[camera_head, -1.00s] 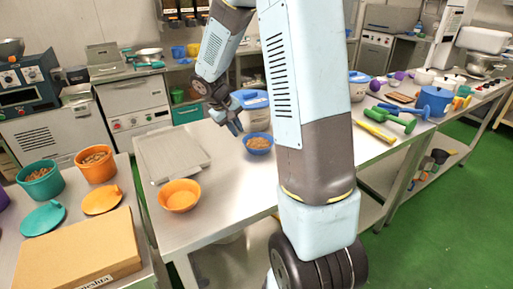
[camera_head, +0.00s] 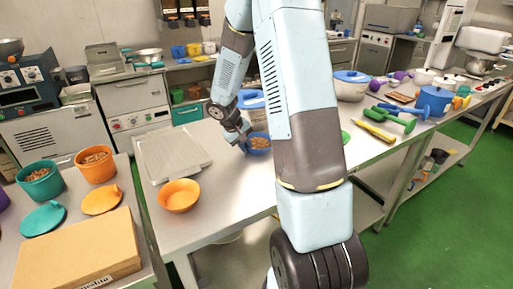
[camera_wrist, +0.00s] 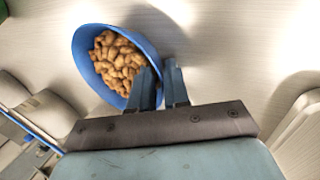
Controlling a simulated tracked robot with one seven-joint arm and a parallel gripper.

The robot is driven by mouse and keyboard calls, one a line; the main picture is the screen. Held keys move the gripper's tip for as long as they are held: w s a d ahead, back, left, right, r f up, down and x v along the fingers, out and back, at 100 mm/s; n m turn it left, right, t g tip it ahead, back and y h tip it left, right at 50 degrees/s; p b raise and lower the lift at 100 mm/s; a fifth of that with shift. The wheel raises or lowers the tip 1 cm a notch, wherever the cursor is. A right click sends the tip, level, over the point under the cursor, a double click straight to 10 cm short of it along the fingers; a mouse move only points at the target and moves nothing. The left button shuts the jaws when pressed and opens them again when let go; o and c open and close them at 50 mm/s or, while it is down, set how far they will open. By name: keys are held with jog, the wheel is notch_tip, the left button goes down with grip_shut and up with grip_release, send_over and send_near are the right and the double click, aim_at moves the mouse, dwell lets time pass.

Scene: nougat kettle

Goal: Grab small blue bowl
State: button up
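The small blue bowl (camera_head: 260,151) stands on the steel table, filled with brown nut-like pieces. In the wrist view the bowl (camera_wrist: 130,36) fills the upper left, and its right side is partly hidden by a finger. My gripper (camera_wrist: 161,75) points down at the bowl's right rim. One finger overlaps the bowl's inside and the other is just outside the rim, with a narrow gap between them. I cannot tell whether either finger touches the rim. In the head view my gripper (camera_head: 244,146) is at the bowl's left edge.
An orange bowl (camera_head: 179,196) and a flat grey tray (camera_head: 172,154) are left on the same table. A larger blue-lidded container (camera_head: 250,99) stands behind the blue bowl. Green and yellow tools (camera_head: 388,118) lie to the right. My arm hides the table's middle.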

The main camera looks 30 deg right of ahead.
jog(key=shift+c, duration=0.2)
grip_shut()
